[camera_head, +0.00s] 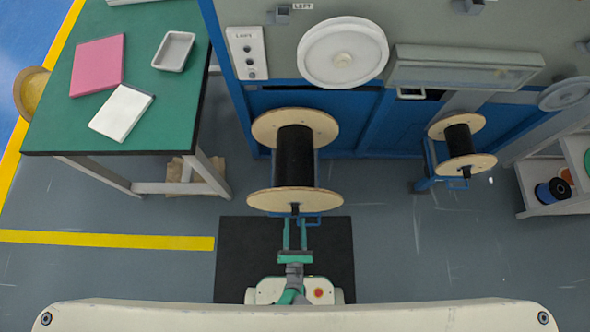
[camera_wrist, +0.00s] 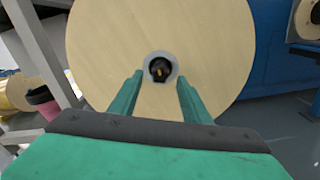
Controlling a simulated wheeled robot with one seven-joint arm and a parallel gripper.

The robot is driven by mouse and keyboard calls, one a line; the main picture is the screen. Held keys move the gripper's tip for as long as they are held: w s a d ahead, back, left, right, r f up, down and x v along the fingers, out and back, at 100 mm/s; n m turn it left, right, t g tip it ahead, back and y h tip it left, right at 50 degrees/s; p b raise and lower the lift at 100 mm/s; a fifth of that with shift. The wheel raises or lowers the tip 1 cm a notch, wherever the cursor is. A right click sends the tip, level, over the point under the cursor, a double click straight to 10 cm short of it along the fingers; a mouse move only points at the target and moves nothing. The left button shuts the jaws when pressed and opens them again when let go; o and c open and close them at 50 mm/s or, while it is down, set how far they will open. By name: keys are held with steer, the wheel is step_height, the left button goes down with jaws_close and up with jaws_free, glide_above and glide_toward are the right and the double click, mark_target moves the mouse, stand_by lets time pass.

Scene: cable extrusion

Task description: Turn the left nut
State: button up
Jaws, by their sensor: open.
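The left spool has wooden flanges and a black winding (camera_head: 294,157) in the head view. Its near flange (camera_wrist: 110,40) fills much of the wrist view. The left nut (camera_wrist: 159,70) is a small dark piece at the flange's centre, inside a grey ring, with a brassy spot in its middle. It also shows at the near flange in the head view (camera_head: 295,208). My gripper (camera_wrist: 160,85) has two green fingers, open and apart, pointing at the flange to either side of the nut. I cannot tell how far the fingertips are from the nut.
A green table (camera_head: 170,100) with a pink item, a white item and a tray stands at the left. A second spool (camera_head: 460,139) stands right of the first. A white shelf (camera_head: 548,172) is at the far right. The floor between has free room.

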mark_target(295, 211)
steer(key=shift+w, duration=1.85)
steer(key=c, duration=1)
steer(key=shift+c, duration=0.2)
